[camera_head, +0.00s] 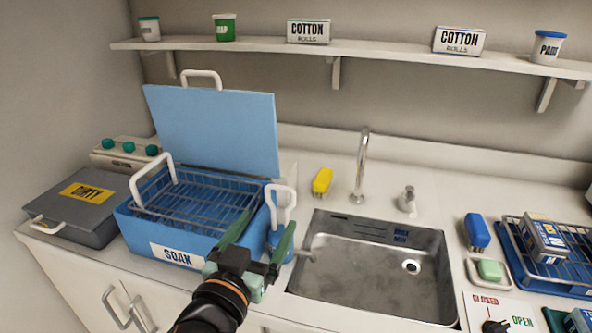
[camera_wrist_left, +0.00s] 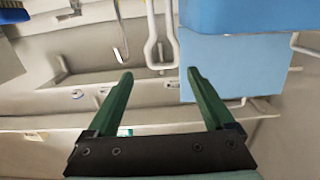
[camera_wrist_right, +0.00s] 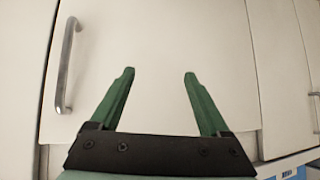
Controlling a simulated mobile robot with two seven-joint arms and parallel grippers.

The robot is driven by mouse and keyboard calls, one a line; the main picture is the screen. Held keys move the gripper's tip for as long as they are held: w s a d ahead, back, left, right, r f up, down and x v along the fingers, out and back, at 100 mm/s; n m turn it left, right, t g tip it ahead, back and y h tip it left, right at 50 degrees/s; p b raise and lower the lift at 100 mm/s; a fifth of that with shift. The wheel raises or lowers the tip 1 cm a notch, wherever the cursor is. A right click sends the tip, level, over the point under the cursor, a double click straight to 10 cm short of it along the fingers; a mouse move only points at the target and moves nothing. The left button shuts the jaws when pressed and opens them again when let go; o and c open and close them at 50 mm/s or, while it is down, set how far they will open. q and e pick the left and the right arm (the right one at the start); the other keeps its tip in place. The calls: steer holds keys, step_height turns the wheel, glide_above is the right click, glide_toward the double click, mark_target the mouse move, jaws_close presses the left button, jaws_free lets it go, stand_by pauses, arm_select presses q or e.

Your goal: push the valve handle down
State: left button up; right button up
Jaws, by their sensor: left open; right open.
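The blue SOAK tub (camera_head: 135,228) stands on the counter left of the sink. At its right end is a white loop handle (camera_head: 283,205), also in the left wrist view (camera_wrist_left: 152,48). A small blue part (camera_head: 283,243) sits below this loop, partly behind my finger; I cannot tell which piece is the valve handle. My left gripper (camera_head: 268,222) is open and empty at the tub's right front corner, in front of the loop; contact cannot be told. My right gripper (camera_wrist_right: 160,73) is open and empty, facing a white cabinet door (camera_wrist_right: 185,40).
The sink (camera_head: 370,275) with its faucet (camera_head: 361,165) lies to the right. The tub's lid (camera_head: 215,125) stands raised behind it. A grey DIRTY box (camera_head: 75,215) is at left. A CLOSED/OPEN card (camera_head: 480,301) lies right of the sink, near a blue rack (camera_head: 515,258).

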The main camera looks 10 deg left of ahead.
mark_target(280, 190)
arm_select(q)
steer(key=w+b, duration=0.2)
steer(key=w, duration=0.1)
steer(key=w+r+b, duration=0.1)
steer(key=w, duration=0.2)
steer(key=shift+w+r+b, duration=0.15)
steer(key=shift+w+b, duration=0.2)
steer(key=shift+w, duration=0.05)
steer(key=w, duration=0.5)
steer(key=shift+d, duration=0.1)
steer(key=shift+w, duration=0.5)
arm_select(e)
steer(key=f, duration=0.1)
steer(key=a+f, duration=0.1)
steer(key=f, duration=0.1)
steer(key=shift+w+a, duration=0.2)
steer(key=shift+a, duration=0.1)
arm_select(q)
steer(key=shift+c, duration=0.4)
steer(key=shift+d, duration=0.1)
jaws_close()
arm_select(e)
steer(key=shift+w+r+y, duration=0.3)
